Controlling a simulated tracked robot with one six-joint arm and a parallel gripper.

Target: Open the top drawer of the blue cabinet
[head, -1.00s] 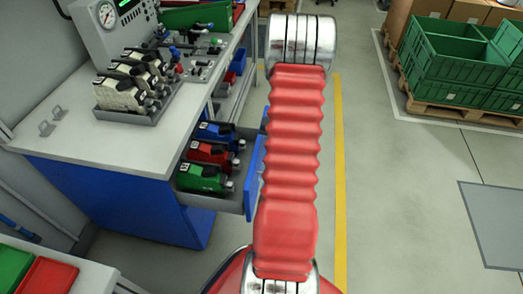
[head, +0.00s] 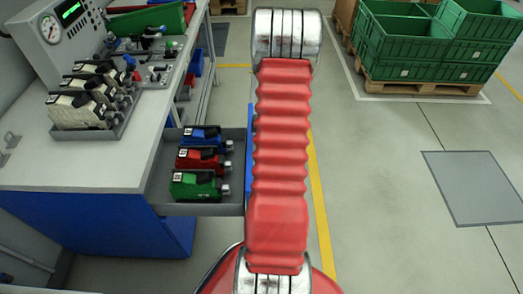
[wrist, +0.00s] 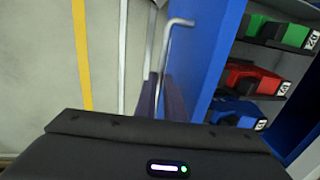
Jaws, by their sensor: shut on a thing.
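The blue cabinet (head: 110,228) stands under the bench at the left. Its top drawer (head: 180,209) is pulled well out to the right, with a grey tray and a blue front (head: 249,150). Green (head: 195,185), red (head: 198,159) and blue (head: 201,137) devices lie in it. The drawer front also fills the middle of the wrist view (wrist: 217,55). My gripper (wrist: 161,98) is shut on the metal bar handle (wrist: 168,45) of that front. In the head view my red arm hides the gripper and handle.
The bench top (head: 90,155) carries a gauge panel (head: 62,35) and a tray of cream devices (head: 90,95). Green crates (head: 400,42) stand on a pallet at the back right. The floor to the right, past the yellow line (head: 320,205), is clear.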

